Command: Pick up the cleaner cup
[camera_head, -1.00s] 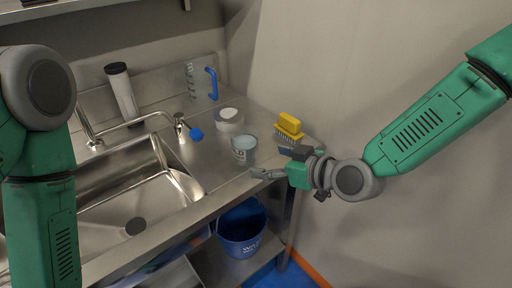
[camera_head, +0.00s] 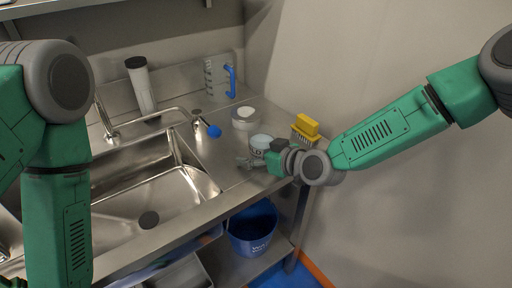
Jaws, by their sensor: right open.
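The cleaner cup is most likely the small pale tub with a bluish top and dark lettering (camera_head: 261,142), standing on the steel counter right of the sink. My right gripper (camera_head: 256,160) is open at the near side of this cup, with one finger in front of it. The gripper's body hides the cup's lower right part. I cannot tell whether the fingers touch it. My left arm comes in at the left, and its gripper is out of the picture.
A white round tub (camera_head: 245,118) stands just behind the cup. A yellow brush (camera_head: 307,126) is to the right, close to my right arm. A clear jug with a blue handle (camera_head: 218,78) and a dark-lidded bottle (camera_head: 141,85) stand at the back. The sink (camera_head: 150,190) and faucet lie left. A blue bucket (camera_head: 253,230) sits below.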

